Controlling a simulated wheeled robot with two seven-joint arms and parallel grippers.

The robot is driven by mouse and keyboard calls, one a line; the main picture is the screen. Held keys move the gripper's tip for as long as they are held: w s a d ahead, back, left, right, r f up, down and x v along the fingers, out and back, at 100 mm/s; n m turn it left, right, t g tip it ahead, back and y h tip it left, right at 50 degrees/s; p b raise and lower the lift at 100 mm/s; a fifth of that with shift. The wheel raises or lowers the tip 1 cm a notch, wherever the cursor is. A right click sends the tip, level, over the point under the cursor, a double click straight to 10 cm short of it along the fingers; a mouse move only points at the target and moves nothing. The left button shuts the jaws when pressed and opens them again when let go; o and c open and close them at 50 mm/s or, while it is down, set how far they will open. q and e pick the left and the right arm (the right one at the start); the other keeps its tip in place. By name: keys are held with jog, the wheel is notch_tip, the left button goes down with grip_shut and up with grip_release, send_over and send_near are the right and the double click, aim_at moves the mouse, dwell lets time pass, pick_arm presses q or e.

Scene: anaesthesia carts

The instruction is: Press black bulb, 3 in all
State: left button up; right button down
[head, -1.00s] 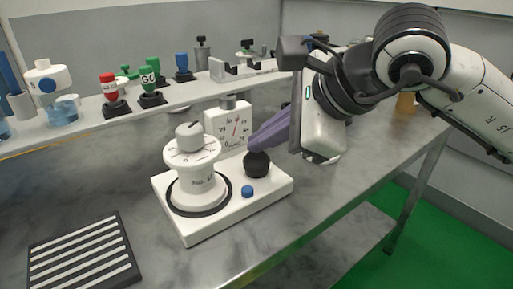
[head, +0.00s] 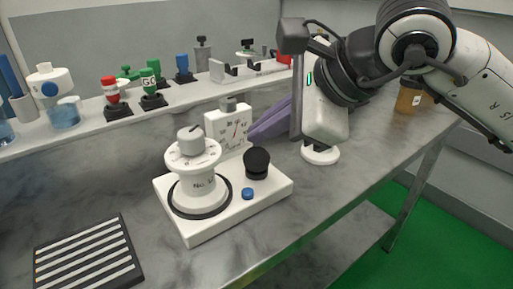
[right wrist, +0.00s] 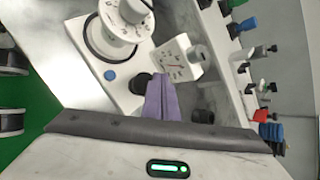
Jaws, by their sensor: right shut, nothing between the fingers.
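The black bulb (head: 257,163) stands upright on the white base plate (head: 215,225), right of the white dial drum (head: 197,180) and in front of the square gauge (head: 229,127). My right gripper (head: 252,134) has purple fingers, shut with nothing between them. Their tips are just above and behind the bulb in the head view and look apart from it. In the right wrist view the fingers (right wrist: 163,98) partly cover the bulb (right wrist: 140,84). My left gripper is not in view.
A small blue button (head: 247,193) sits on the plate before the bulb. A striped pad (head: 85,255) lies front left. A shelf at the back holds red, green and blue fittings. An amber jar (head: 408,98) stands at the right.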

aim_at(263, 153)
jog(key=shift+r, duration=0.1)
jog(key=shift+r+p, duration=1.45)
jog(key=shift+r, duration=1)
dwell(0.5)
